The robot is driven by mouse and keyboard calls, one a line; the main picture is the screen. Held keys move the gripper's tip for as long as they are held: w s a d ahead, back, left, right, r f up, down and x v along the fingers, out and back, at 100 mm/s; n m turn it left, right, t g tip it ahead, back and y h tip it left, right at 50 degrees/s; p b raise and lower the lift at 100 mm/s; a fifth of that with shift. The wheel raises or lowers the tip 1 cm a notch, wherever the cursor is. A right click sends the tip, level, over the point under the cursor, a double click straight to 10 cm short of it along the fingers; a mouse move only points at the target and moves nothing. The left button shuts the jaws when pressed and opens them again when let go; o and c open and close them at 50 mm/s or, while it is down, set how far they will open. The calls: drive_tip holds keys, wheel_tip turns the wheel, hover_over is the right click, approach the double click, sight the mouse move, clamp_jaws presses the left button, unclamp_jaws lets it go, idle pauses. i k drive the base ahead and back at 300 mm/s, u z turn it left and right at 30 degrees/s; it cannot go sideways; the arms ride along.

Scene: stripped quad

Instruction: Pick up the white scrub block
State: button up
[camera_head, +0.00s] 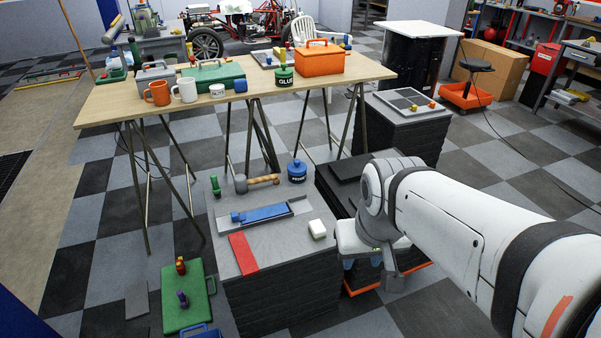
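The white scrub block (317,229) lies on the grey top of a dark block stack (283,281), near its right edge. It looks like a small pale rounded block. My gripper (362,262) hangs to the right of the block, pointing down and apart from it. Two bluish fingertips show with a gap between them, and I see nothing held there. My wrist partly hides the fingers.
On the same stack are a red flat piece (243,253), a blue tool in a grey tray (262,214), a mallet (255,182) and a blue pot (297,172). A wooden trestle table (120,104) stands behind. A green board (187,312) lies front left.

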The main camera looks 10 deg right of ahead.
sight(318, 232)
drive_tip(key=i, duration=0.85)
drive_tip(key=u, duration=1.25)
drive_tip(key=k, duration=0.95)
drive_tip(key=z, duration=0.7)
drive_tip(key=i, duration=1)
drive_tip(key=z, duration=0.05)
